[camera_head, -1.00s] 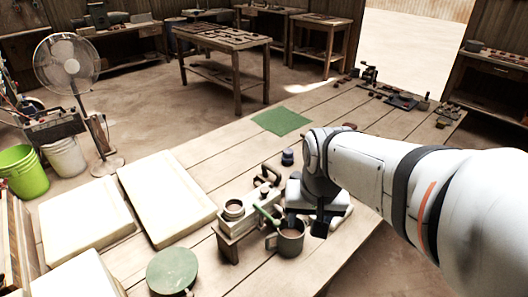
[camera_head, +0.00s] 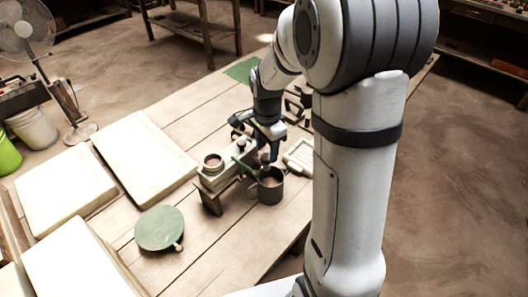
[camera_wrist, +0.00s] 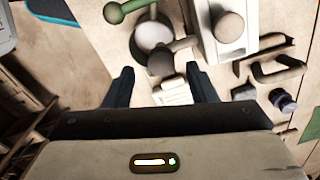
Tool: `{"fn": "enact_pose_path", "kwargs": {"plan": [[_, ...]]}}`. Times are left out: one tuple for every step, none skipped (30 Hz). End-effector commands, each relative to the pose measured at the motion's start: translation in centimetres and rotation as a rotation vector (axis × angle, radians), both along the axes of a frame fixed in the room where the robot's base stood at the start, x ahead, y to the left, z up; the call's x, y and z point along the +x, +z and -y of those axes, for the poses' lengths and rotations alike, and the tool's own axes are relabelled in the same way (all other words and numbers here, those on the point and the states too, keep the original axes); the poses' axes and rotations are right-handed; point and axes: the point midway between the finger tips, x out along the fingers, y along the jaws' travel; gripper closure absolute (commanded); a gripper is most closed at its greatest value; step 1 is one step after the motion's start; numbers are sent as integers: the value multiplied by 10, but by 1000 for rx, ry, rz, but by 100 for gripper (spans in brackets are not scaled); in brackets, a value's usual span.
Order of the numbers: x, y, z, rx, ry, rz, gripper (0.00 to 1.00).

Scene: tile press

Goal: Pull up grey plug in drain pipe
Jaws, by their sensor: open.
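The pale press block (camera_head: 228,166) stands on the bench, and its side shows in the wrist view (camera_wrist: 228,52). A short grey-brown pipe (camera_wrist: 184,44) sticks out from it beside a grey mug (camera_head: 270,190). The pipe's rounded grey end (camera_wrist: 161,63) looks like the plug; it overlaps the mug's rim in the wrist view. In the head view the plug is too small to tell apart. My gripper (camera_wrist: 160,87) is open and empty. Its fingers point towards the plug, which shows ahead of and between them, apart from both. In the head view my gripper (camera_head: 267,151) is above and behind the mug.
A pale ribbed piece (camera_head: 299,157) lies to the right of the mug. Dark handles (camera_wrist: 275,70) and a small dark jar (camera_wrist: 283,99) are near the block. A green disc (camera_head: 160,228) lies in front, with bare planks around it.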

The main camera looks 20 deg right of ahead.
Motion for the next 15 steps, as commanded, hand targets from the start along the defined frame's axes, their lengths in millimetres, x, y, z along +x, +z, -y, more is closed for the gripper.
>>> {"fn": "enact_pose_path", "kwargs": {"plan": [[0, -7, 0, 0, 1, -3, 48], [0, -11, 0, 0, 1, -2, 48], [0, -16, 0, 0, 1, -3, 48], [-1, -18, 0, 0, 1, -2, 48], [0, -21, 0, 0, 1, -1, 48], [0, -23, 0, 0, 2, -1, 48], [0, -25, 0, 0, 2, -1, 48], [0, -26, 0, 0, 2, -1, 48], [0, -26, 0, 0, 2, 0, 48], [0, -27, 0, 0, 2, 0, 48], [0, -27, 0, 0, 2, 0, 48], [0, -27, 0, 0, 2, 1, 48], [0, -27, -1, 0, 3, 1, 48], [0, -27, -1, 0, 3, 1, 48], [0, -27, -1, 0, 3, 1, 48]]}}
